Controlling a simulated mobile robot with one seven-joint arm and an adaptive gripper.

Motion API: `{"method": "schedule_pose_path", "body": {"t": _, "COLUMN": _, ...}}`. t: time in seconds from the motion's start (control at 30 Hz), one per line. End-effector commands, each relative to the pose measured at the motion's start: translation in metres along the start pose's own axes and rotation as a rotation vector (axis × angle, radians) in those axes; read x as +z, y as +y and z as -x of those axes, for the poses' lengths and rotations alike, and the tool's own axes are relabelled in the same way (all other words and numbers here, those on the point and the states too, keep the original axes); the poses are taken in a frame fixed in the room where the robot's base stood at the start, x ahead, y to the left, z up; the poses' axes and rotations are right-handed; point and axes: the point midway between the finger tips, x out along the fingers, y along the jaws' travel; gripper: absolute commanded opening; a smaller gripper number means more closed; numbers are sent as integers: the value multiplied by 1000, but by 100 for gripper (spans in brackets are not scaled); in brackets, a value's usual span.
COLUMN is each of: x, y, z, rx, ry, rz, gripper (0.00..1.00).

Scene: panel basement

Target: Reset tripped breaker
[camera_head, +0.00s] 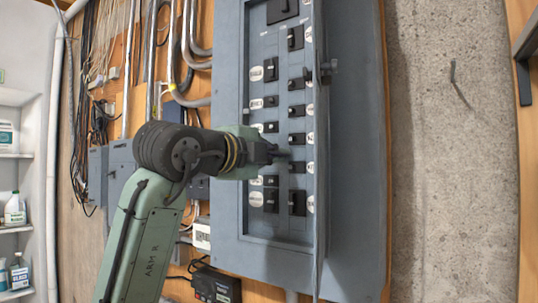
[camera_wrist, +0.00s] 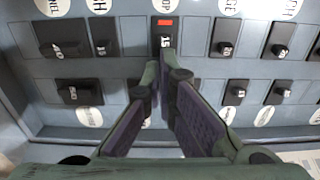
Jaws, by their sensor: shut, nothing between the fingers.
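The grey breaker panel (camera_head: 228,60) stands open, with black breakers in two columns. In the wrist view, one black breaker (camera_wrist: 165,35) marked 15 shows a red window at its top. The other breakers in that view, such as the one marked 20 (camera_wrist: 225,40), show no red. My gripper (camera_head: 286,155) is in front of the panel, at the lower middle of the breaker columns. In the wrist view, my gripper (camera_wrist: 160,62) has its fingertips together at the lower end of the red-marked breaker. I cannot tell if they touch it. The fingers hide part of the row below.
The open panel door (camera_head: 350,150) hangs on the right of the breakers. Conduits and a smaller grey box (camera_head: 122,165) are on the wooden board at left. A shelf with bottles (camera_head: 15,210) stands far left. The concrete wall (camera_head: 450,150) at right is mostly bare.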

Motion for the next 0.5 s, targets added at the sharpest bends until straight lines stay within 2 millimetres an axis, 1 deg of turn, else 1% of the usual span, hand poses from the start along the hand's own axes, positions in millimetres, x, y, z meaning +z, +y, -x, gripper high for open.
{"method": "schedule_pose_path", "body": {"t": 0.5, "x": 4, "y": 0, "z": 0, "rx": 0, "ry": 0, "rz": 1, "gripper": 0}}
